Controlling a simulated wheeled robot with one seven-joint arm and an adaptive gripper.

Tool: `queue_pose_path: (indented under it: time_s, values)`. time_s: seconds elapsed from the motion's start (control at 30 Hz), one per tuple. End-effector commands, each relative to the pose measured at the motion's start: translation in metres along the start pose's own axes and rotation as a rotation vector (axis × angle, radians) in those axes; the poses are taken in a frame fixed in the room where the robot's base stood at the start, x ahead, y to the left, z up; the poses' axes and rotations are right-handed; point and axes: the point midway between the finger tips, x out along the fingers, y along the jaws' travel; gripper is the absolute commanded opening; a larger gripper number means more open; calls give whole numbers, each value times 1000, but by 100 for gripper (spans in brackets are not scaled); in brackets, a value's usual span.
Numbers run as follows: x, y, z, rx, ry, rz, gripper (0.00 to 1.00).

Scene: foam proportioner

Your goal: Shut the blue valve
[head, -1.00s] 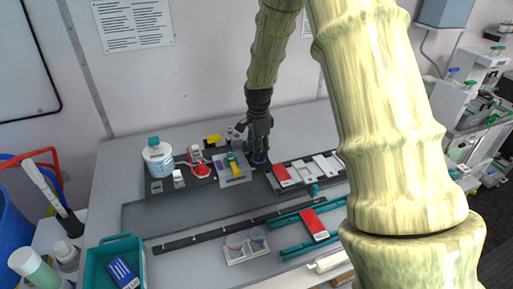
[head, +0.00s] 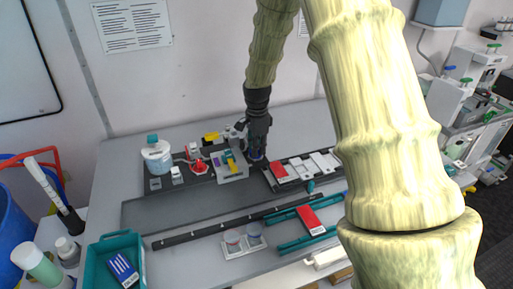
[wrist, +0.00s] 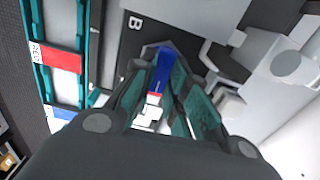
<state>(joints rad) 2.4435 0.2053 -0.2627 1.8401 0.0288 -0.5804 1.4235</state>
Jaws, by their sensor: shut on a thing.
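The blue valve shows in the wrist view as a long blue handle (wrist: 160,70) with a red and white part at its near end. It lies between the teal-padded fingers of my gripper (wrist: 158,84). In the head view my gripper (head: 257,145) points down at the back of the bench, with a bit of the blue valve (head: 256,155) showing under the fingertips. The gripper is shut on the blue handle. The fingers hide much of the valve body, so I cannot tell its exact angle to the pipe.
A red valve (head: 198,166) and a grey block with coloured parts (head: 231,167) stand left of my gripper. A rack with red and white pieces (head: 303,167) is close on the right. The dark strip in front (head: 190,207) is mostly bare.

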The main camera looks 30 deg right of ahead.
Motion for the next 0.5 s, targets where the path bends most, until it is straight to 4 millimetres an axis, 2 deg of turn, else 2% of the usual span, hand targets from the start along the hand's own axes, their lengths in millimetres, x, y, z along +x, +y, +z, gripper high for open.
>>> queue_pose_path:
  time_s: [0.27, 0.5]
  values:
    - [-2, -3, 0, -148, 0, -5, 0]
    - [-3, -5, 0, -365, 1, -6, 0]
